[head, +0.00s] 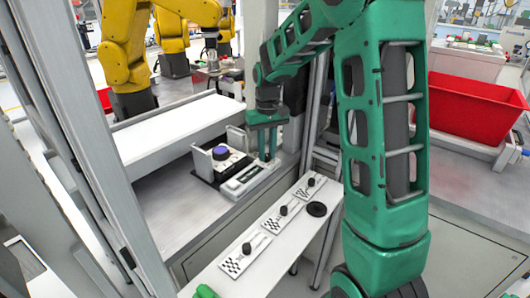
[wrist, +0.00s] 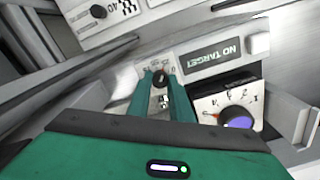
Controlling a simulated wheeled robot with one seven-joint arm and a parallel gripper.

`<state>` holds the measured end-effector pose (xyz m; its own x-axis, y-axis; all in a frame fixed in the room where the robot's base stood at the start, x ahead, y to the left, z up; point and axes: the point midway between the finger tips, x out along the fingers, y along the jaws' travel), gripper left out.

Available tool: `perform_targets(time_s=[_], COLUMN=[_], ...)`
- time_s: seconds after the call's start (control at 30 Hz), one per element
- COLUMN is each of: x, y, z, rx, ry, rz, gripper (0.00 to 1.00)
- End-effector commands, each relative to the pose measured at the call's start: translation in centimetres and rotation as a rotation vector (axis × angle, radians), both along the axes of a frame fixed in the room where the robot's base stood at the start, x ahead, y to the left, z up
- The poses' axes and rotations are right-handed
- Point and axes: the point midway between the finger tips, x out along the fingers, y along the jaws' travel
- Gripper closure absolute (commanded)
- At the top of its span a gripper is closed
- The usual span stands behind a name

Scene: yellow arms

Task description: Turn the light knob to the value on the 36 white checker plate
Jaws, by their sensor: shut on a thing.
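My gripper (head: 266,157) reaches down over a light panel (head: 250,182) on the grey bench. In the wrist view its two green fingers (wrist: 163,88) are closed on a small black knob (wrist: 160,77), which stands beside a dark display reading NO TARGET (wrist: 214,55). The display's text is upside down there. Three white checker plates with black knobs lie on the white table: a near one (head: 236,266), a middle one (head: 277,224) and a far one (head: 305,194). One plate in the wrist view (wrist: 85,30) reads 40. I cannot read 36 anywhere.
A purple knob (head: 220,152) on a white dial box stands left of the panel; it also shows in the wrist view (wrist: 238,118). A loose black disc (head: 317,209) and a green object (head: 206,291) lie on the white table. A metal post (head: 105,150) stands at the left.

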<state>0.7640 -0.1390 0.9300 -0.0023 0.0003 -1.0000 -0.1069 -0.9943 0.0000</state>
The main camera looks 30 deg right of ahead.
Motion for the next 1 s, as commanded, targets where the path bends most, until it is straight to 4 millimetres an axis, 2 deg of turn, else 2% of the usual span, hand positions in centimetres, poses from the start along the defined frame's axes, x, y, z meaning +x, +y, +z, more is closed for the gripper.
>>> perform_targets(time_s=[0.13, 0.17, 0.23, 0.53, 0.67, 1.0], x=[0.2, 0.2, 0.2, 0.1, 0.2, 0.3], y=[0.1, 0.1, 0.1, 0.0, 0.0, 0.0], z=[0.2, 0.2, 0.2, 0.1, 0.9, 6.9], rx=[0.0, 0.0, 0.0, 0.0, -0.001, -0.001], ry=[-0.007, -0.007, -0.007, -0.003, -0.005, -0.007], rz=[0.003, 0.002, 0.002, 0.0, -0.001, 0.0], gripper=[1.0, 0.79, 0.62, 0.62, 0.62, 0.62])
